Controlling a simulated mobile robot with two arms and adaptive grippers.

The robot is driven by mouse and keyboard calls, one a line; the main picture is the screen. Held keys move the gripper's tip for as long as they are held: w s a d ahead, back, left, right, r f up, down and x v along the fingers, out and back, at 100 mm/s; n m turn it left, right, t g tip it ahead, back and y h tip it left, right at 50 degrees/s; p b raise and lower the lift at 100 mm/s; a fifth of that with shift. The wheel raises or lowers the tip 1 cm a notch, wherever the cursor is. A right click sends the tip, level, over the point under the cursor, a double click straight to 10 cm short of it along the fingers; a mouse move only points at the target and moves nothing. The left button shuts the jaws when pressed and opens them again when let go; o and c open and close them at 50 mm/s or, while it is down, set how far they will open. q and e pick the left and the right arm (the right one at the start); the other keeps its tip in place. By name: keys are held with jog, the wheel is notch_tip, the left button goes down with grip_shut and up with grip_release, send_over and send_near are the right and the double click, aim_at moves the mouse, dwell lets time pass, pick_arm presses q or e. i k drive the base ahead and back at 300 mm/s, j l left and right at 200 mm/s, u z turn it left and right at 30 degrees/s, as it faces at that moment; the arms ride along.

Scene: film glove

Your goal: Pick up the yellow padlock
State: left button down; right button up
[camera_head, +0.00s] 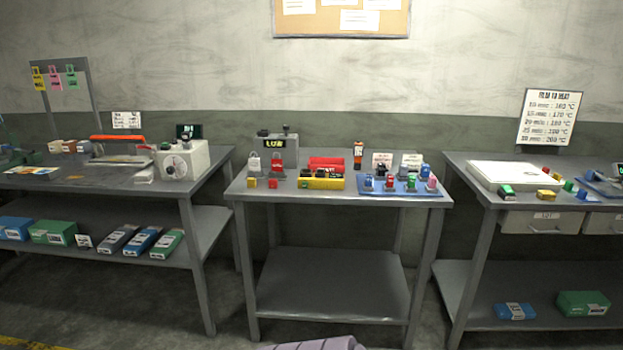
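A yellow padlock-shaped piece (38,80) hangs on a grey rack at the far left, beside a pink one (55,79) and a green one (72,78). It is too small to tell for sure whether these are padlocks or tags. On the middle table, a grey padlock-shaped piece (254,164) and a red one (278,166) stand at the left, above a small yellow block (252,183) and a red block (273,184).
The grey middle table (300,202) also holds a yellow tray (321,184) and a blue tray (425,192) with several small coloured pieces. A left table (105,186) and a right table (478,183) flank it with gaps between. The middle lower shelf (330,285) is empty.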

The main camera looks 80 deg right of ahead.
aim_at(251, 182)
jog(key=z, duration=2.25)
